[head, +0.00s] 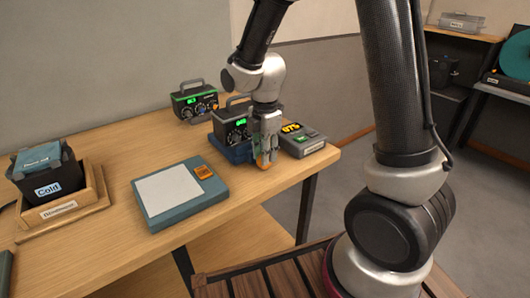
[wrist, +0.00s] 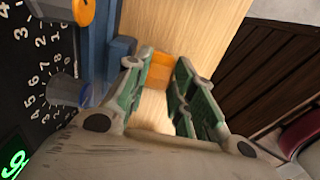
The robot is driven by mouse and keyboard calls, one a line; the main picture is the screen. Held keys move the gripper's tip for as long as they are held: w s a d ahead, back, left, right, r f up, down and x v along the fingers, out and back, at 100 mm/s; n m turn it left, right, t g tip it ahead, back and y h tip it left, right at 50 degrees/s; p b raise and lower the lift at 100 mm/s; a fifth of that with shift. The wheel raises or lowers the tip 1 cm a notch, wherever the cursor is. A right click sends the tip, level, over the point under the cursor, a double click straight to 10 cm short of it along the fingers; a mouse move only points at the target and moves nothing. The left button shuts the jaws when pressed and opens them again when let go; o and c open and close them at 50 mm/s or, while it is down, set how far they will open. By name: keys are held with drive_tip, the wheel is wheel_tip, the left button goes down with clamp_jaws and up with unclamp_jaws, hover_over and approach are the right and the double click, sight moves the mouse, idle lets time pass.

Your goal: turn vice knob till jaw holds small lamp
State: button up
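A blue vice (head: 237,153) stands near the right end of the table, with a black dial box (head: 231,126) with a green display over it. The vice's blue side also shows in the wrist view (wrist: 97,40). Its knob (wrist: 160,72) is orange and fills the gap between my fingertips. The knob also shows in the head view (head: 263,160), partly covered by the fingers. My gripper (wrist: 165,62) points down in front of the vice, its green-padded fingers part-way closed on either side of the knob. I cannot make out a small lamp or the jaw's gap.
A grey box with a yellow display (head: 303,140) stands close at the right. Another dial box (head: 194,101) is behind. A blue-grey pad (head: 180,193) lies at the left front, and a wooden tray (head: 70,212) with a black bin (head: 47,180) farther left. Table between is bare.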

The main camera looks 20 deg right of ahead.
drive_tip(key=shift+c, duration=0.8)
drive_tip(key=shift+d+y, duration=0.2)
drive_tip(key=shift+y, duration=0.2)
drive_tip(key=shift+w+d+f+g+y, duration=0.15)
drive_tip(key=shift+g+y, duration=0.1)
drive_tip(key=shift+y, duration=0.25)
drive_tip(key=shift+s+d+r+g+y, duration=0.1)
drive_tip(key=shift+g+y, duration=0.15)
drive_tip(key=shift+y, duration=0.25)
drive_tip(key=o, duration=0.7)
drive_tip(key=shift+o, duration=0.2)
drive_tip(key=shift+w, duration=0.1)
drive_tip(key=s+v, duration=0.1)
drive_tip(key=v, duration=1)
drive_tip(key=shift+w+d+r, duration=0.15)
drive_tip(key=shift+w+r, duration=0.3)
drive_tip(key=shift+w, duration=0.05)
